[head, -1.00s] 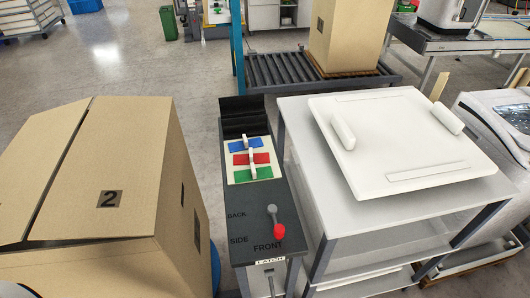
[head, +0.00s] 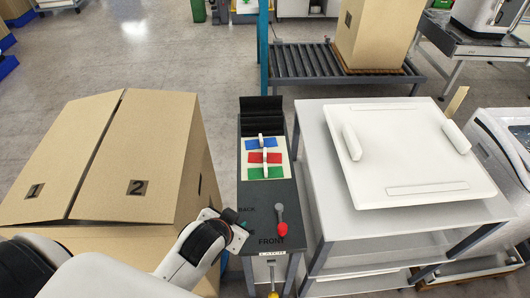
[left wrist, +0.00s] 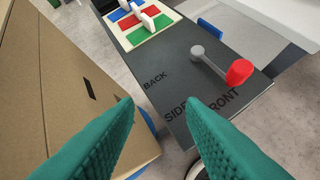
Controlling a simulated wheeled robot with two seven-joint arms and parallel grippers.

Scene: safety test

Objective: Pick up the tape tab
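A narrow dark console (head: 255,218) carries a pale board (head: 284,157) with blue (head: 262,143), red (head: 257,158) and green (head: 257,173) patches and small white upright pieces (head: 265,156). I cannot tell which part, if any, is the tape tab. My left gripper (head: 242,226) is beside the console's front left edge. In the left wrist view its teal fingers (left wrist: 160,106) are spread with nothing between them, near the console's left edge and its BACK and SIDE lettering. The coloured board (left wrist: 125,38) is beyond the fingertips. My right gripper is out of view.
A red-knobbed lever (head: 282,229) stands on the console by the FRONT lettering. A large cardboard box (head: 150,140) with flaps marked 1 and 2 is at left. A white table (head: 316,150) with a white panel (head: 410,130) is close at right. A roller conveyor (head: 300,62) is behind.

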